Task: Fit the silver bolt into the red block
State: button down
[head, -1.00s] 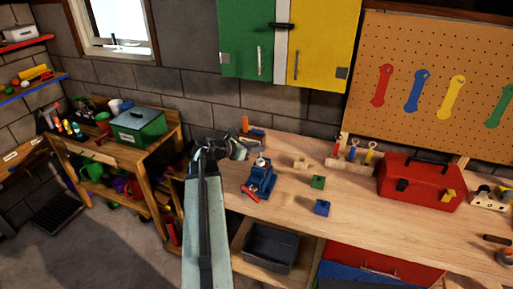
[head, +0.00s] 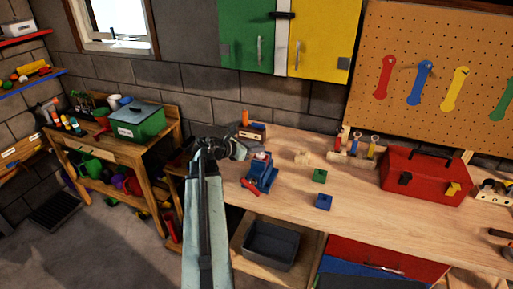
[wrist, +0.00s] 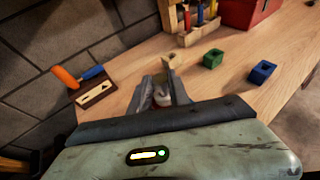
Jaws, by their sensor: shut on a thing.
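My gripper (head: 238,150) is over the left end of the workbench, close to the blue vise (head: 262,176) with a red handle. In the wrist view my gripper (wrist: 165,80) has its fingers around a small pale, silvery thing (wrist: 162,97), which looks like the silver bolt. Its lower part is hidden by the fingers and palm. I cannot make out a red block clearly in either view. A green block (head: 320,175) and a blue block (head: 324,202) with holes stand on the bench to the right. A tan block (head: 302,157) is behind them.
A wooden rack (head: 352,157) with coloured drivers and a red toolbox (head: 425,178) stand farther right. A wooden piece with an orange-handled tool (wrist: 78,80) lies at the bench's left end. A grey bin (head: 271,245) is below. The bench front is mostly clear.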

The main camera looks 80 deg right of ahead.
jog(key=shift+f+b, duration=0.95)
jog(key=shift+f, duration=0.05)
jog(key=c, duration=1.1)
grip_release()
jog(key=shift+c, duration=0.2)
jog(key=p+v, duration=0.3)
jog(key=v, duration=0.5)
